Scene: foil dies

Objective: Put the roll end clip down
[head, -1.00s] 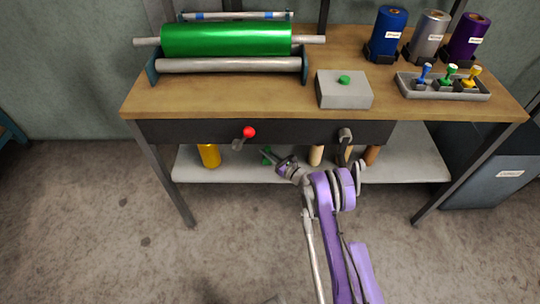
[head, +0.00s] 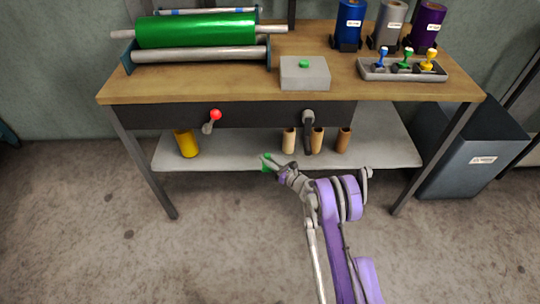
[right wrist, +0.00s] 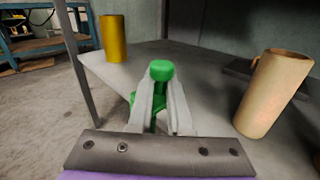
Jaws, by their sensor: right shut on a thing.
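The green roll end clip (right wrist: 160,71) is between the fingers of my right gripper (right wrist: 159,108) in the right wrist view. Its rounded green head stands above the fingertips, and more green shows lower, partly hidden by the fingers. In the head view the clip (head: 267,161) shows as a small green patch at the tips of my right gripper (head: 270,163), over the front edge of the grey lower shelf (head: 225,155). I cannot tell whether it touches the shelf. My left gripper is not in view.
On the shelf stand a yellow cylinder (head: 187,143) at left and several tan tubes (head: 317,139) at right, with bare shelf between. The wooden bench top (head: 210,82) and its dark front panel (head: 260,115) with two levers lie above. A table leg (head: 148,165) stands at left.

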